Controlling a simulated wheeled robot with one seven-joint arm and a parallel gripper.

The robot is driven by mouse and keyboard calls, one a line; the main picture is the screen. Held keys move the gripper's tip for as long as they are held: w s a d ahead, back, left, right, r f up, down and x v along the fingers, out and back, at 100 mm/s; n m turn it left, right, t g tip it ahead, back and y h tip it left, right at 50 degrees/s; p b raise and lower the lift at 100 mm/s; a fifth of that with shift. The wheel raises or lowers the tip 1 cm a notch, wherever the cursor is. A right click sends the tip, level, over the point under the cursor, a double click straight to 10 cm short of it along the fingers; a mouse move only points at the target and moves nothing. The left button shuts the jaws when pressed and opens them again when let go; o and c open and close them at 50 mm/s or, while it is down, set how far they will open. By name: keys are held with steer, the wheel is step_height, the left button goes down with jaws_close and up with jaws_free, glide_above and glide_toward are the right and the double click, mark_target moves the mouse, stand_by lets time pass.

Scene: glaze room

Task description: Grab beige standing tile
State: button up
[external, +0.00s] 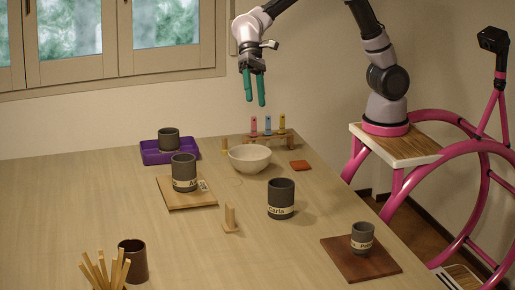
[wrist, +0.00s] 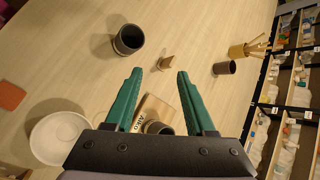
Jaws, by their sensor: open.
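A beige standing tile (external: 230,217) on a small flat foot stands upright near the middle of the table. It also shows in the wrist view (wrist: 166,62), small, just beyond the gap between my fingertips. A second small beige upright piece (external: 224,145) stands behind the white bowl, partly hidden; I cannot tell whether it is a similar tile. My gripper (external: 256,102) has green fingers, open and empty, pointing down high above the back of the table. In the wrist view, my gripper (wrist: 160,74) has its fingers spread apart, touching nothing.
A white bowl (external: 250,160), a dark "Carla" cup (external: 281,204) and a labelled cup on a wooden board (external: 190,203) surround the front tile. A brown cup (external: 133,262) and sticks are at front left. A coloured-tool rack (external: 269,140) is at the back.

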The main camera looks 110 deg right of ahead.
steer(key=w+a+f+m+g+y, duration=0.1)
steer(key=w+a+f+m, duration=0.15)
steer(key=w+f, duration=0.2)
steer(key=w+a+f+m+y, duration=0.1)
steer(key=w+a+f, duration=0.2)
steer(key=f, duration=0.2)
steer(key=m+y, duration=0.3)
steer(key=m, duration=0.1)
glide_toward(232, 212)
steer(key=shift+n, duration=0.25)
steer(key=x, duration=1)
steer(key=shift+a+f, duration=0.15)
jaws_close()
